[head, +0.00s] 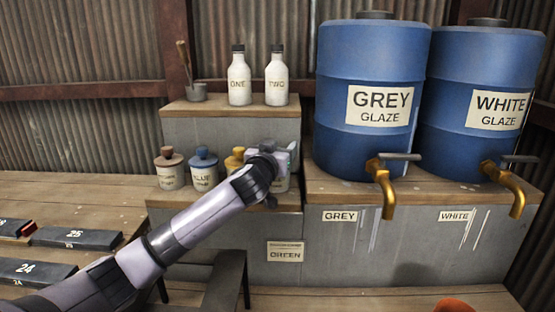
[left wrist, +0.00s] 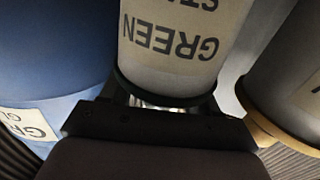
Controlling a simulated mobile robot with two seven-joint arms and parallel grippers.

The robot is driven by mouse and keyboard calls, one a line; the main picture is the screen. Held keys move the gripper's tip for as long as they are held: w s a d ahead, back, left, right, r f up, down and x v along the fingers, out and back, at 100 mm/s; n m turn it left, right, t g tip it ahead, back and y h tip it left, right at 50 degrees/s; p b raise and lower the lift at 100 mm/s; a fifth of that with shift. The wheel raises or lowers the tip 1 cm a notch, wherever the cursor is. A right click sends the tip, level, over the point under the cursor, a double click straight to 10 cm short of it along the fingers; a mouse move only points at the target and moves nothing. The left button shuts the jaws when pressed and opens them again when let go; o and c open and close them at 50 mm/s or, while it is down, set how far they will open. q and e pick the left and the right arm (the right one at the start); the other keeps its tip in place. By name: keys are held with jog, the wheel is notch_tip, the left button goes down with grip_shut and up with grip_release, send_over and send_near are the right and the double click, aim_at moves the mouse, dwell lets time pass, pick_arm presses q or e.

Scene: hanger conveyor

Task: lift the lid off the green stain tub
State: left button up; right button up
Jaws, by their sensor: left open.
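The green stain tub (head: 281,185) stands at the right end of a row of tubs on the wooden ledge, mostly hidden behind my left gripper (head: 284,155) in the head view. In the left wrist view the tub (left wrist: 185,50) appears upside down, with its "GREEN" label facing me. My left gripper is open, at the height of the tub's top, with its dark body in front of the dark rim. The lid is largely hidden by the gripper, and I cannot tell whether the fingers touch it. My right gripper is not in view.
The yellow-lidded tub (head: 235,160) stands close to the left, beyond it the blue-lidded tub (head: 204,170) and red-lidded tub (head: 170,171). The blue grey-glaze drum (head: 372,60) with its brass tap (head: 384,182) stands close on the right. Bottles (head: 239,80) stand on the shelf above.

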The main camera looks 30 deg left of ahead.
pick_arm(q)
jog(key=shift+s+d+r, duration=0.1)
jog(key=shift+c, duration=0.3)
jog(key=c, duration=1)
jog(key=shift+r, duration=0.1)
notch_tip(320, 180, up, 20)
jog(key=shift+f+p, duration=0.15)
jog(key=shift+p, duration=0.3)
